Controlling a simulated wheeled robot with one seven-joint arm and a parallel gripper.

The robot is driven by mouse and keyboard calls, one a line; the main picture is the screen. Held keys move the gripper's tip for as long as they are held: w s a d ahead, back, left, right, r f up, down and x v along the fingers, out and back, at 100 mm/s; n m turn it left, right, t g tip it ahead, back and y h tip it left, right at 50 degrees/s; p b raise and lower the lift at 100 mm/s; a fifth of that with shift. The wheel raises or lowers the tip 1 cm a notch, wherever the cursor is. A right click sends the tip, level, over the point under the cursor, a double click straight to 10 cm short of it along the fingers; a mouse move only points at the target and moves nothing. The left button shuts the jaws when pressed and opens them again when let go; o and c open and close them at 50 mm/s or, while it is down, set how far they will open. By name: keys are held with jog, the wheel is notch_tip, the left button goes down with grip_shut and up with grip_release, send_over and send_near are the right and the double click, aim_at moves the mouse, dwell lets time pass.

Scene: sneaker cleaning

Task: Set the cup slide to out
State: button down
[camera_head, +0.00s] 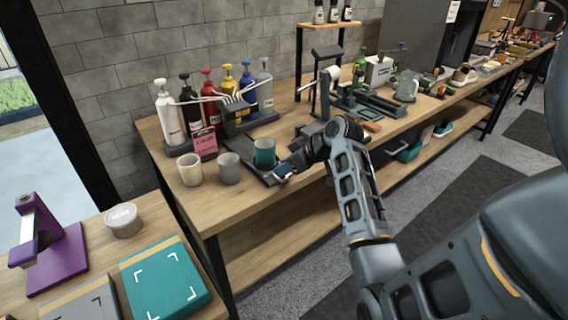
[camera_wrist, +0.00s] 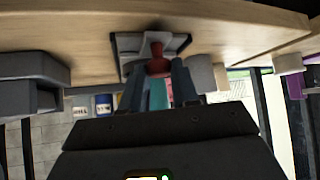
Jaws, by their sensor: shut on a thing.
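The cup slide (camera_head: 248,167) is a dark flat plate running out from the pump-bottle station toward the front edge of the wooden bench. A teal cup (camera_head: 264,147) stands upright on it, and its teal side (camera_wrist: 158,95) shows between my fingers in the wrist view. A red knob (camera_wrist: 157,62) shows at the slide's front in the wrist view, with the slide's grey plate (camera_wrist: 127,45) around it. My gripper (camera_head: 284,171) is at the slide's front end, and its fingers (camera_wrist: 157,85) are shut on the red knob. The exact contact is partly hidden.
A grey cup (camera_head: 229,168) and a cream cup (camera_head: 190,169) stand left of the slide. Several pump bottles (camera_head: 207,92) and a pink card (camera_head: 204,143) are behind. A grey stand (camera_head: 321,95) rises right of my gripper. The floor before the bench is clear.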

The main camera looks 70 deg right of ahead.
jog(key=shift+s+f, duration=0.1)
jog(key=shift+s, duration=0.1)
jog(key=c, duration=0.9)
grip_release()
jog(key=shift+a, duration=0.1)
jog(key=d+v, duration=0.1)
jog(key=v, duration=0.6)
jog(key=shift+s+a+r+b, duration=0.25)
jog(key=shift+a+r+b, duration=0.1)
jog(key=shift+a, duration=0.2)
jog(key=s+a+f+m+t+h, duration=0.1)
jog(key=a+f, duration=0.5)
jog(key=a, duration=0.6)
jog(key=s+a+f+h, duration=0.1)
jog(key=a+f, duration=0.4)
jog(key=a, duration=0.6)
jog(key=s+a+r+n+t+y, duration=0.2)
jog(key=s+a+r+t, duration=0.3)
jog(key=s+a+r, duration=0.7)
jog(key=s+a+y, duration=0.1)
jog(key=s+a, duration=0.2)
jog(key=a, duration=0.1)
jog(key=shift+s+r+n, duration=0.15)
jog(key=shift+r+n, duration=0.25)
